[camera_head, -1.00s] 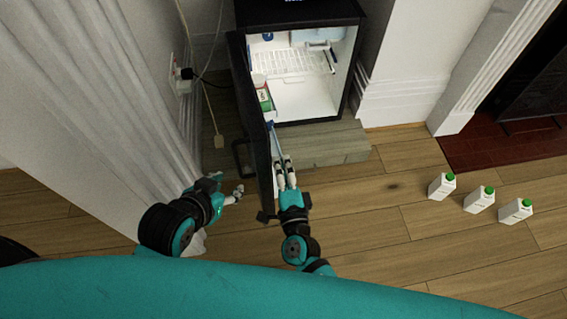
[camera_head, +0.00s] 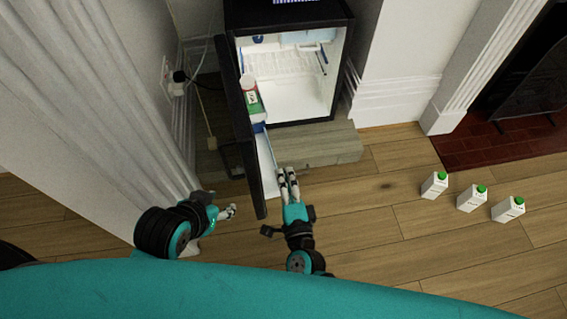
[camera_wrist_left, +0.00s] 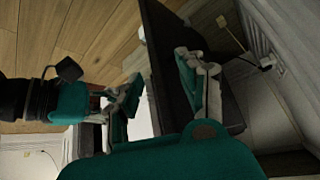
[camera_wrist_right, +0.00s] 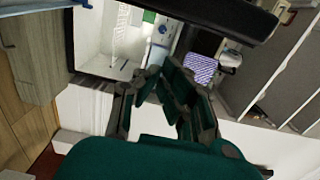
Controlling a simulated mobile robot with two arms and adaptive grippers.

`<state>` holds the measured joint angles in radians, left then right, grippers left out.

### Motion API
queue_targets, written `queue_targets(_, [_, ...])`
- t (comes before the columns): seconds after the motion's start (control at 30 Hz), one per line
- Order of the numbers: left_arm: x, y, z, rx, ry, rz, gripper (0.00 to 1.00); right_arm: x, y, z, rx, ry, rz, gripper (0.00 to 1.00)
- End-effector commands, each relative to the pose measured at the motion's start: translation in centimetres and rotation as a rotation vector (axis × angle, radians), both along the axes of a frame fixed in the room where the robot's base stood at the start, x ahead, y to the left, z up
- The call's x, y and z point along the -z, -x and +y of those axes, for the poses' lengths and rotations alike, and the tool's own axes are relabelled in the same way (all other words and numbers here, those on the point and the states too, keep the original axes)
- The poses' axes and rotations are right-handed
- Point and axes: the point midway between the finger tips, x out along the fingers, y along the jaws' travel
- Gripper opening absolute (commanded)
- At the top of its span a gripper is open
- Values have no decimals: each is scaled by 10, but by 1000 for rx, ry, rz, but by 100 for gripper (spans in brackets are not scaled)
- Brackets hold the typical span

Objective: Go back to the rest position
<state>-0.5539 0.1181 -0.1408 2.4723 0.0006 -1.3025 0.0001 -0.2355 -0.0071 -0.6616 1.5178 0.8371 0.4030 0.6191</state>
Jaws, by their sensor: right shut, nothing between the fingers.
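My left gripper (camera_head: 229,212) is low at the left, beside the white wall, on the outer side of the fridge door. The black fridge door (camera_head: 246,160) stands wide open between my two grippers. Any contact with the door is hard to tell.
The black mini fridge (camera_head: 345,60) stands open on a low wooden plinth (camera_head: 325,148). A white and green container (camera_head: 252,103) is in its door shelf. Three white cartons with green caps (camera_head: 470,199) stand on the floor at right. A cable and socket are at left.

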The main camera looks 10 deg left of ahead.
Motion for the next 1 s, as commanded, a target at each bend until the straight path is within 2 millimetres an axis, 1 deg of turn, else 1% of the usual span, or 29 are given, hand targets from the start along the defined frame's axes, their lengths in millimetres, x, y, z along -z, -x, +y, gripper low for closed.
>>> queue_targets(0.03, [1,7,3,-4,-10,37,40,-2,12,-1,-1,-2,2,0])
queue_targets(0.1, [4,15,6,-7,-18,78,40,-2,26,-2,-2,-1,0,0])
queue_targets(0.2, [8,25,9,-12,-28,126,40,-2,41,-4,0,-2,0,0])
queue_targets(0.33, [11,32,11,-14,-34,160,40,-2,54,-4,0,-2,-2,0])
queue_targets(0.5, [12,35,12,-16,-37,175,40,-2,59,-5,0,-2,-2,0])
queue_targets(0.67, [12,35,11,-16,-37,174,40,-3,58,-4,-7,6,-4,0])
queue_targets(0.73, [12,35,11,-16,-37,174,40,-6,56,-4,-31,36,-8,0])
queue_targets(0.87, [12,35,11,-16,-37,173,40,-17,52,-2,-140,186,-23,0])
queue_targets(0.97, [12,35,11,-16,-37,173,40,-22,52,-10,-251,380,-30,0])
queue_targets(1.0, [12,35,11,-16,-37,173,40,-22,53,-15,-295,466,-28,0])
